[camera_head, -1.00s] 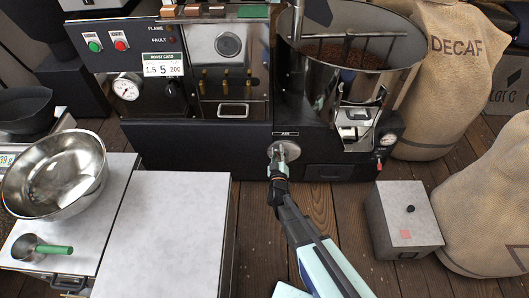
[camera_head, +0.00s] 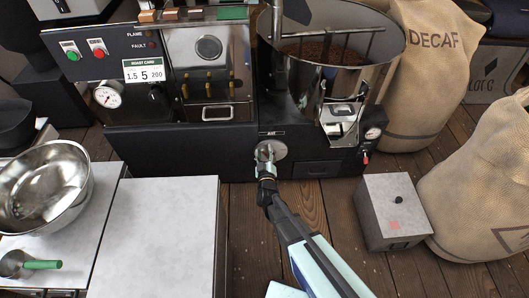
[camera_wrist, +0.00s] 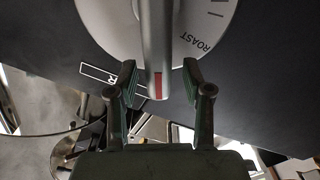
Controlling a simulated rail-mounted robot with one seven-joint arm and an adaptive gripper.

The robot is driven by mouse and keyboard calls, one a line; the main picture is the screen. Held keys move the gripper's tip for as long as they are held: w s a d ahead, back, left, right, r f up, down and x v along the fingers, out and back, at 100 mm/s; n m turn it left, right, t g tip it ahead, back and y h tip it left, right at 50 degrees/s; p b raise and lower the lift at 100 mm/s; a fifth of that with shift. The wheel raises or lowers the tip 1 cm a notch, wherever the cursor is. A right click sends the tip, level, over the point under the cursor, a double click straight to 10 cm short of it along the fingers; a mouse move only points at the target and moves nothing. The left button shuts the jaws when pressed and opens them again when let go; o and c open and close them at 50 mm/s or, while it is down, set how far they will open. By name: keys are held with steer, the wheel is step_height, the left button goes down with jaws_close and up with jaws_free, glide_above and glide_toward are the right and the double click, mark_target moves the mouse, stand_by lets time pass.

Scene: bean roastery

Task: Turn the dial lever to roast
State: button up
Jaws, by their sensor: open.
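The round pale dial (camera_head: 281,149) is on the black front of the roaster, below the hopper. In the wrist view the dial plate (camera_wrist: 110,22) fills the top, with the word ROAST printed to the right of the lever. The grey dial lever (camera_wrist: 157,45), with a red mark near its end, points down the picture, away from the ROAST label. My gripper (camera_wrist: 157,88) is open, with one finger on each side of the lever's end. Gaps show on both sides of the lever. In the head view my gripper (camera_head: 266,162) is at the dial and hides part of it.
A grey box with a black knob (camera_head: 385,212) stands on the floor at right, near burlap sacks (camera_head: 490,170). A pale-topped cabinet (camera_head: 155,235) and a steel bowl (camera_head: 45,190) are at left. The wooden floor between cabinet and box is open around my arm.

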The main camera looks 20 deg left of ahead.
steer(key=v, duration=1.1)
steer(key=shift+s, duration=0.35)
